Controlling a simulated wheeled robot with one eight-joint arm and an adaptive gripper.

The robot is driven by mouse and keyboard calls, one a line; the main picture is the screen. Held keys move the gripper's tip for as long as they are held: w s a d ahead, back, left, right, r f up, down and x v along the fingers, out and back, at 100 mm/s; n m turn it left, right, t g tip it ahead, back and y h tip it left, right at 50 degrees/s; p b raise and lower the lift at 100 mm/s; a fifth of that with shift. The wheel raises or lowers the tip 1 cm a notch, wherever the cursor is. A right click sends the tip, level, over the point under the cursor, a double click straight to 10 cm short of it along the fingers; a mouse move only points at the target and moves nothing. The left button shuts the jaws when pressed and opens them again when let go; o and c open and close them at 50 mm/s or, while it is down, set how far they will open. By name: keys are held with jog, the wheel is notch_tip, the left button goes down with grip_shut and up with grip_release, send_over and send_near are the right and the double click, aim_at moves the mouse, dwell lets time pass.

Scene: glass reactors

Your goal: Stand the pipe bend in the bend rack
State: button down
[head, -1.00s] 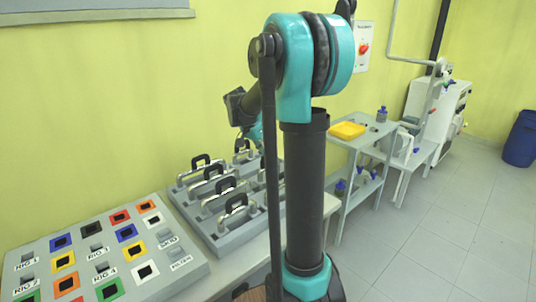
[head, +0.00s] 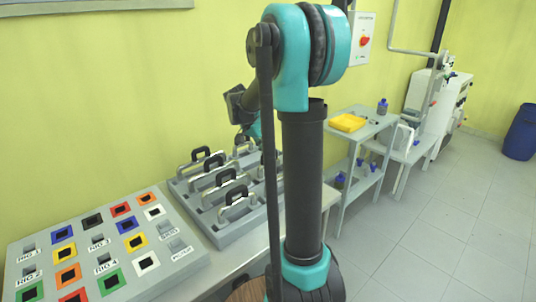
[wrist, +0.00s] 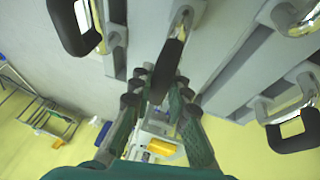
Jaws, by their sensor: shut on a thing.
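The grey bend rack (head: 222,232) lies on the bench by the wall. Several shiny pipe bends with black grips, one of them a front bend (head: 236,196), stand in it. In the wrist view my gripper (wrist: 163,92) is shut on a black-gripped pipe bend (wrist: 167,68) with a bright metal end, right beside the grey rack surface (wrist: 228,50). I cannot tell whether this bend is seated in the rack or just clear of it. Other bends show at the upper left (wrist: 74,25) and right (wrist: 292,128).
A grey board (head: 30,255) with coloured squares and RIG labels lies left of the rack. A shelf table with a yellow tray (head: 348,122) stands to the right, and a blue bin (head: 521,132) is at the far right. The floor (head: 430,235) there is clear.

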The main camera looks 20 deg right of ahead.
jog(key=shift+f, duration=0.25)
dwell(0.5)
jog(key=c, duration=1.4)
grip_release()
jog(key=shift+o, duration=0.2)
jog(key=shift+r, duration=0.1)
jog(key=shift+r, duration=4.4)
